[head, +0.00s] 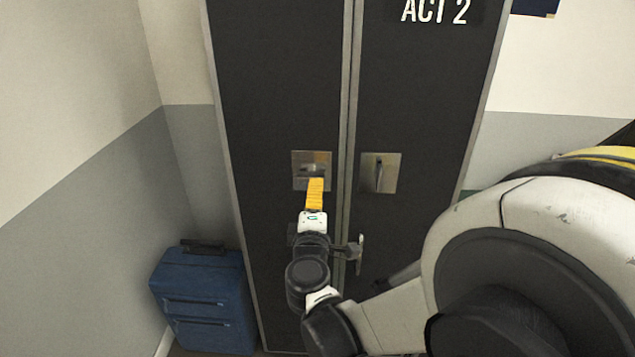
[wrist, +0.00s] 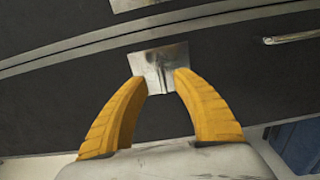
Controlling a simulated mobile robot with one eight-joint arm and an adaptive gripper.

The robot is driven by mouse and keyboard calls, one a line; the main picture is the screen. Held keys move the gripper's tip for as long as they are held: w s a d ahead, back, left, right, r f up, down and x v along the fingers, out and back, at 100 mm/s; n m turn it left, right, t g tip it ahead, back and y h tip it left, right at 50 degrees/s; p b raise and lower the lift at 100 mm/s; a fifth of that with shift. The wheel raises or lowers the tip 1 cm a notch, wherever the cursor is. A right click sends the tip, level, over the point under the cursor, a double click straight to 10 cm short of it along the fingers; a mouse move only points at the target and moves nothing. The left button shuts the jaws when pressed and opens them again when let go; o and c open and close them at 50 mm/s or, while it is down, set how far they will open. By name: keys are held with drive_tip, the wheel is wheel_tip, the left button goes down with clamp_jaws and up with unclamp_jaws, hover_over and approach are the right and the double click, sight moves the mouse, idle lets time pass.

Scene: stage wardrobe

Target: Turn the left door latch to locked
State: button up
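The left door latch (head: 311,160) is a square metal plate with a small lever that looks roughly horizontal, on the left dark door (head: 278,80). The plate also shows in the wrist view (wrist: 160,66), where the lever cannot be made out clearly. My gripper (head: 315,181) has yellow fingers and reaches up to the plate's lower part. In the wrist view my gripper (wrist: 160,80) is open, with a gap between its fingertips in front of the plate. I cannot tell whether the fingers touch the lever. My fingers partly hide the latch.
The right door latch (head: 380,173) has an upright lever. A metal bar handle (head: 360,254) stands out below the latches, close beside my wrist. A blue suitcase (head: 205,300) stands on the floor left of the cabinet, next to the grey-and-cream wall (head: 90,220).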

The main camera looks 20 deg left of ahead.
drive_tip(key=v, duration=0.4)
drive_tip(key=shift+s, duration=0.3)
drive_tip(key=shift+d, duration=0.15)
drive_tip(key=s+d+m+g+h, duration=0.1)
drive_tip(key=d+m+g+h, duration=0.35)
drive_tip(key=d, duration=0.95)
drive_tip(key=s+d+m+g+h, duration=0.15)
drive_tip(key=d+m, duration=0.55)
drive_tip(key=d, duration=0.7)
drive_tip(key=s+d+f+m+g, duration=0.1)
drive_tip(key=s+d+m, duration=0.3)
drive_tip(key=s, duration=0.4)
drive_tip(key=s+d+f+m+g+y, duration=0.1)
drive_tip(key=s+d+f+m+g, duration=0.1)
drive_tip(key=s, duration=0.6)
drive_tip(key=d+m+g, duration=0.1)
drive_tip(key=d+m, duration=0.1)
drive_tip(key=m, duration=0.1)
drive_tip(key=shift+s+f+y, duration=0.3)
drive_tip(key=shift+s, duration=0.1)
drive_tip(key=shift+w+d, duration=0.1)
